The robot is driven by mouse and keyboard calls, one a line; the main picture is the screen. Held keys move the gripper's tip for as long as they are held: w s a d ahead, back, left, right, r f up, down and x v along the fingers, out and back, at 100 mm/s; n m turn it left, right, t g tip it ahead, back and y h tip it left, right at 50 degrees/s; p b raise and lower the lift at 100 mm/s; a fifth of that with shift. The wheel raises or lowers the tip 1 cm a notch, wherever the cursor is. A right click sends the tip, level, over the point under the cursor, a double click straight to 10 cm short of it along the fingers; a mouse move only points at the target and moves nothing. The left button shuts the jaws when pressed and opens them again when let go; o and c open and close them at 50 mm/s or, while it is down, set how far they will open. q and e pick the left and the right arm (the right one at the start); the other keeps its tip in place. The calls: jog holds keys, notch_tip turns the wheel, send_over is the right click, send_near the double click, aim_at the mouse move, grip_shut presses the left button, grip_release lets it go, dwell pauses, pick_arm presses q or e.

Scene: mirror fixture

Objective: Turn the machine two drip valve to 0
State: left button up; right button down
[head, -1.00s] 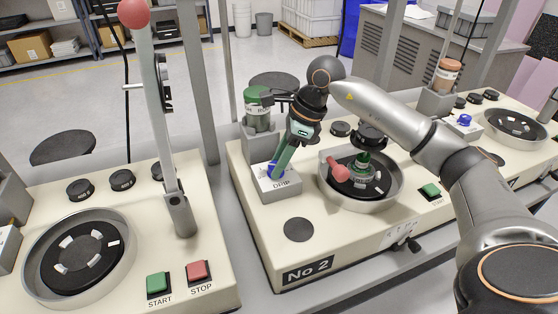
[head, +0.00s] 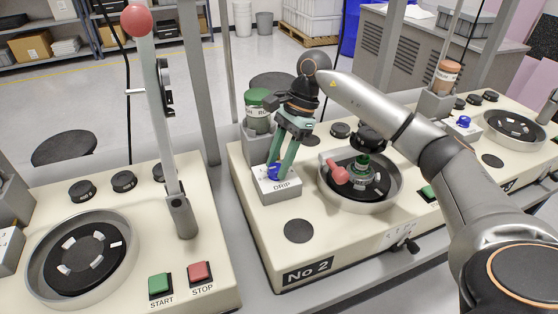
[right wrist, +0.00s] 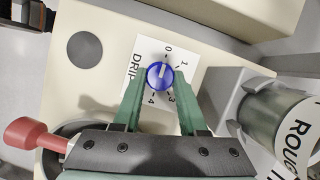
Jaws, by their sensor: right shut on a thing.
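The blue drip valve knob (head: 273,173) of machine No 2 sits on a white and grey DRIP block (head: 277,192) at the machine's left side. In the right wrist view the knob (right wrist: 160,76) has a white mark pointing up, roughly towards the 0. The 1, 3 and 4 also show around it; the 2 cannot be made out. My right gripper (head: 279,168) reaches down from above, with its two green fingers on either side of the knob, shut on it. The fingers (right wrist: 157,84) flank the knob in the wrist view. My left gripper is out of view.
A green-capped jar (head: 258,112) stands just behind the valve. A round bowl with a red-knobbed handle (head: 337,172) is right of it. Another machine with a tall red-topped lever (head: 137,20) stands at the left. The panel in front of the valve is mostly clear.

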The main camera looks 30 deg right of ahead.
jog(key=shift+r, duration=0.1)
jog(key=shift+c, duration=2.3)
grip_release()
jog(key=v, duration=1.2)
jog(key=shift+d+r, duration=0.15)
jog(key=shift+r, duration=0.05)
